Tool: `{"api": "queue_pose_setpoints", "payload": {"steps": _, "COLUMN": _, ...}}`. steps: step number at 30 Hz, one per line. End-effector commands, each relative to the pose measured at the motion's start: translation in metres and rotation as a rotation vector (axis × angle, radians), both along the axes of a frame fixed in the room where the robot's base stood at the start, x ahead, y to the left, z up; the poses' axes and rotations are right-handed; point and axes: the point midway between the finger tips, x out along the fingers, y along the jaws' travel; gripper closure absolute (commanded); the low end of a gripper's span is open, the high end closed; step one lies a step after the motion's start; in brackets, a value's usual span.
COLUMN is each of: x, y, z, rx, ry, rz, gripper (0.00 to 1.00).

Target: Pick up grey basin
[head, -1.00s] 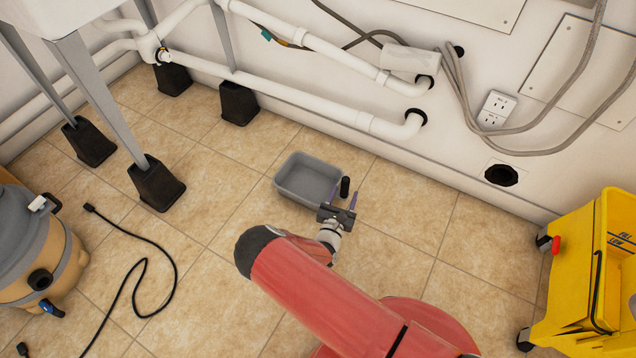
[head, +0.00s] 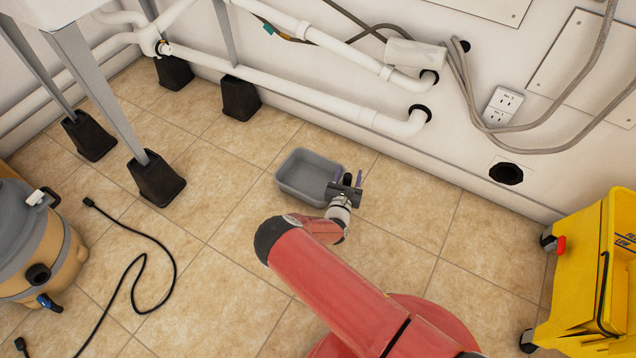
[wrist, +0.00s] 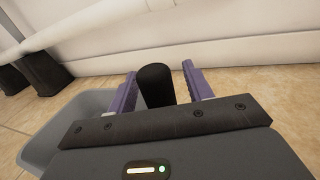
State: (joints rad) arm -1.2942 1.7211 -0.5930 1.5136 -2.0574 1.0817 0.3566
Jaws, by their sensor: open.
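The grey basin (head: 300,178) is a shallow, open, rectangular tub on the tiled floor in the middle of the head view. My gripper (head: 346,182) is low at its right end, overlapping that end in the picture. In the wrist view the basin (wrist: 62,125) shows at the left, partly hidden by my gripper's dark body. My gripper (wrist: 158,70) has two purple fingers spread apart, holding nothing. I cannot tell whether a finger touches the basin.
A yellow mop bucket (head: 580,275) stands at the right. A vacuum (head: 35,245) with a black cord (head: 145,265) is at the left. Black-footed legs (head: 158,178) stand left of the basin. White pipes (head: 300,90) run along the wall behind. Floor around the basin is clear.

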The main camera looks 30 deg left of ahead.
Motion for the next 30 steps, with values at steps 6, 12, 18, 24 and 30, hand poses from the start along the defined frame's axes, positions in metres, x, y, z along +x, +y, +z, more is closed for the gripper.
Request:
{"api": "queue_pose_setpoints", "payload": {"steps": 6, "x": 0.0, "y": 0.0, "z": 0.0, "rx": 0.0, "ry": 0.0, "rz": 0.0, "gripper": 0.74}}
{"api": "queue_pose_setpoints", "payload": {"steps": 12, "x": 0.0, "y": 0.0, "z": 0.0, "rx": 0.0, "ry": 0.0, "rz": 0.0, "gripper": 1.0}}
{"api": "queue_pose_setpoints", "payload": {"steps": 18, "x": 0.0, "y": 0.0, "z": 0.001, "rx": 0.001, "ry": -0.001, "rz": 0.0, "gripper": 1.0}}
{"api": "queue_pose_setpoints", "payload": {"steps": 24, "x": 0.0, "y": 0.0, "z": 0.005, "rx": 0.001, "ry": -0.002, "rz": 0.0, "gripper": 1.0}}
{"api": "queue_pose_setpoints", "payload": {"steps": 30, "x": 0.0, "y": 0.001, "z": 0.028, "rx": 0.001, "ry": -0.002, "rz": 0.0, "gripper": 1.0}}
